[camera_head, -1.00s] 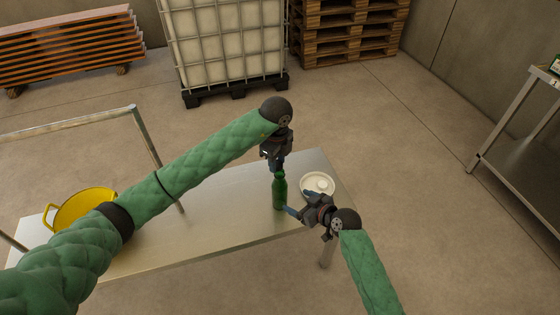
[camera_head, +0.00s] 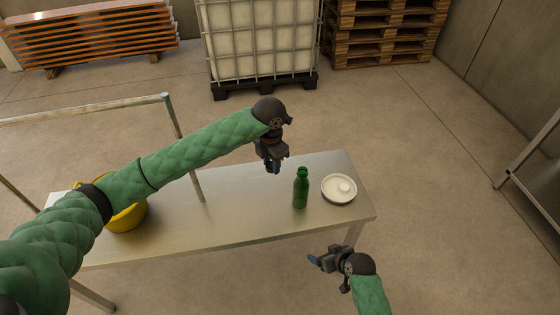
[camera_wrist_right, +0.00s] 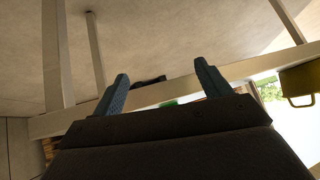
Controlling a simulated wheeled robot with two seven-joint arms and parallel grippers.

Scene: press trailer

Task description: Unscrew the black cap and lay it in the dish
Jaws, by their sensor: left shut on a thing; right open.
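A green bottle (camera_head: 301,192) stands upright and free on the metal table. Its neck shows green at the top, with no black cap visible on it. My left gripper (camera_head: 273,170) is above the table, left of the bottle and apart from it. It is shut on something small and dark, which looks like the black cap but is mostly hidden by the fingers. The white dish (camera_head: 327,199) sits right of the bottle with a small round white thing in it. My right gripper (camera_head: 313,259) is open and empty, off the table's front edge; its spread fingers show in the right wrist view (camera_wrist_right: 161,82).
The metal table (camera_head: 235,215) has clear room left of the bottle. A yellow pot (camera_head: 128,217) stands at its left end, partly behind my left arm. A metal rail (camera_head: 90,112) rises at the left. A caged white tank (camera_head: 257,40) and wooden pallets (camera_head: 385,30) stand far behind.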

